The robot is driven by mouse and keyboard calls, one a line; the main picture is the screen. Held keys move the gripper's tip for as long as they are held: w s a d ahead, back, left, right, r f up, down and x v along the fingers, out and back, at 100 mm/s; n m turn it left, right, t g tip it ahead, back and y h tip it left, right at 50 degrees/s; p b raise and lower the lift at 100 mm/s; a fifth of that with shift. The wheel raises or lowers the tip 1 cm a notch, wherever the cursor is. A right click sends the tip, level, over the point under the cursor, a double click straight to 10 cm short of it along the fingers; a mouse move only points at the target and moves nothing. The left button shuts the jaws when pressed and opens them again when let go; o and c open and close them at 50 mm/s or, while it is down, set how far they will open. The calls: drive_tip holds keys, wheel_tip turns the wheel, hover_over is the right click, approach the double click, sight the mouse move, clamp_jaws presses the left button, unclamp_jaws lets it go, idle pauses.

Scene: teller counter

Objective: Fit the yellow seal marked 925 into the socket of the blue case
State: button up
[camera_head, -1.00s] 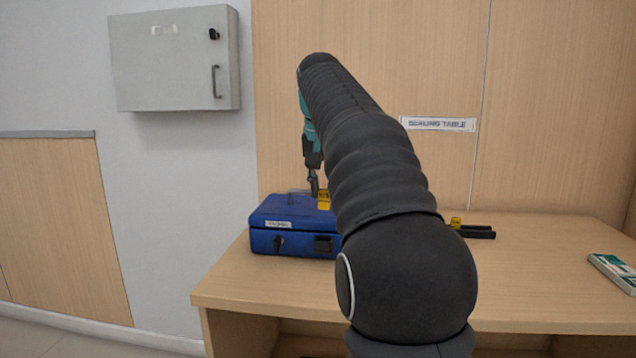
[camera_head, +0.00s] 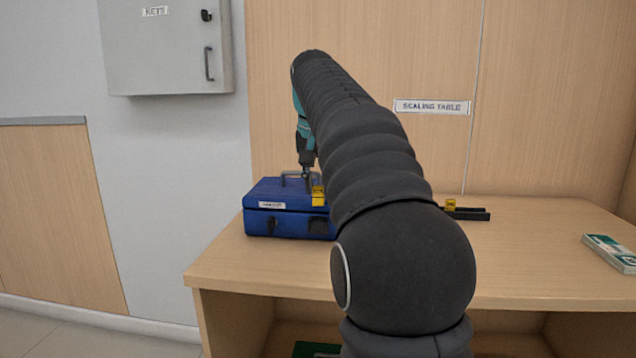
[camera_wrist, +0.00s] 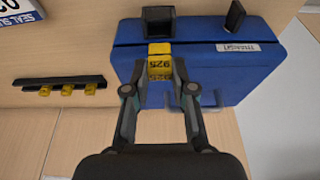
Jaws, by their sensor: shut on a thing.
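The yellow seal marked 925 (camera_wrist: 159,70) is pinched between the two fingers of my gripper (camera_wrist: 158,64). It also shows as a small yellow block (camera_head: 318,196) over the right part of the blue case (camera_head: 262,190). The closed blue case (camera_wrist: 225,75) lies behind the seal in the wrist view. A black fitting with a recess (camera_wrist: 158,18) on the case's front, apparently the socket, is just beyond the seal's end. I cannot tell whether the seal touches the case. My arm hides the case's right end in the head view.
A black rack (camera_head: 470,214) lies to the right on the table (camera_head: 540,250); the wrist view shows several yellow seals in it. A black latch (camera_wrist: 235,16) and a wire handle (camera_head: 292,178) are on the case. A green and white packet (camera_head: 610,252) lies far right.

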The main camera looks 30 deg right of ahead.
sight(318, 198)
drive_tip(key=shift+f+b, duration=1.05)
drive_tip(key=shift+b, duration=0.05)
drive_tip(key=shift+p, duration=0.65)
idle(1.2)
drive_tip(key=shift+f, duration=1)
idle(2.0)
drive_tip(key=o, duration=1.2)
drive_tip(key=shift+o, duration=0.2)
drive_tip(key=shift+r, duration=0.2)
